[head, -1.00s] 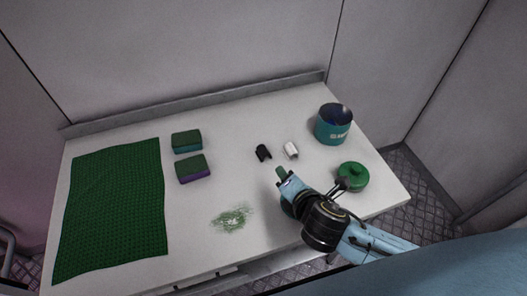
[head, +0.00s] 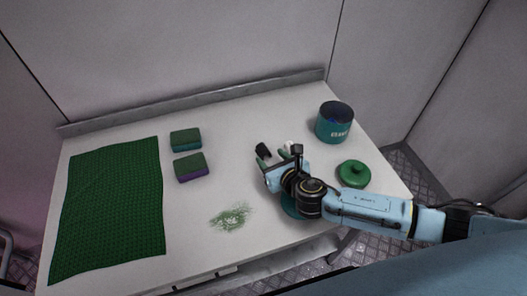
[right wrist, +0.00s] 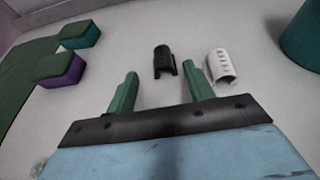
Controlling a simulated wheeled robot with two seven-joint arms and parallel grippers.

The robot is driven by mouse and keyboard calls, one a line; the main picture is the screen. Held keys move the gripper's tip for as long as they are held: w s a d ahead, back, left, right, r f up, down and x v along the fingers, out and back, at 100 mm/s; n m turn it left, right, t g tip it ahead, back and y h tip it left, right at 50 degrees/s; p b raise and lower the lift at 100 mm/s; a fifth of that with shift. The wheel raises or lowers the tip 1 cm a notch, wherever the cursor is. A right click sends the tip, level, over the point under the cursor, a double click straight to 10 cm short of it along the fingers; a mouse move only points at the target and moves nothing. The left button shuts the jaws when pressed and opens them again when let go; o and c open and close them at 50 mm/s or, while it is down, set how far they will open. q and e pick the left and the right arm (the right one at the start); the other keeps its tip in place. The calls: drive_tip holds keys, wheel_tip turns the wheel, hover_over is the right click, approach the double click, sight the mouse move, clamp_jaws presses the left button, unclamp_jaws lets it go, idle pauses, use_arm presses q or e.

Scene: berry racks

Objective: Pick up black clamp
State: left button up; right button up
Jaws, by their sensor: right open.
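The black clamp (right wrist: 164,61) lies on the white table in the right wrist view, ahead of my right gripper and between the lines of its two fingers. In the head view only a small dark part of the clamp (head: 261,148) shows beyond the gripper. My right gripper (head: 272,158) is open and empty, with green fingers that also show in the right wrist view (right wrist: 162,83). The fingertips are short of the clamp or just at its near end; I cannot tell the height. My left gripper is not in view.
A white clamp (right wrist: 224,66) lies right of the black one. A teal canister (head: 334,122) and a green lid (head: 353,174) stand at the right. Two sponges (head: 186,140) (head: 190,167), a green cloth (head: 112,205) and a powder spill (head: 229,217) are left.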

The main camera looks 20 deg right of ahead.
sight(267, 155)
drive_tip(key=x, duration=0.2)
drive_tip(key=f+b+x, duration=0.1)
drive_tip(key=x, duration=0.2)
drive_tip(key=shift+s+d, duration=0.15)
drive_tip(key=shift+d, duration=0.05)
drive_tip(key=c, duration=0.9)
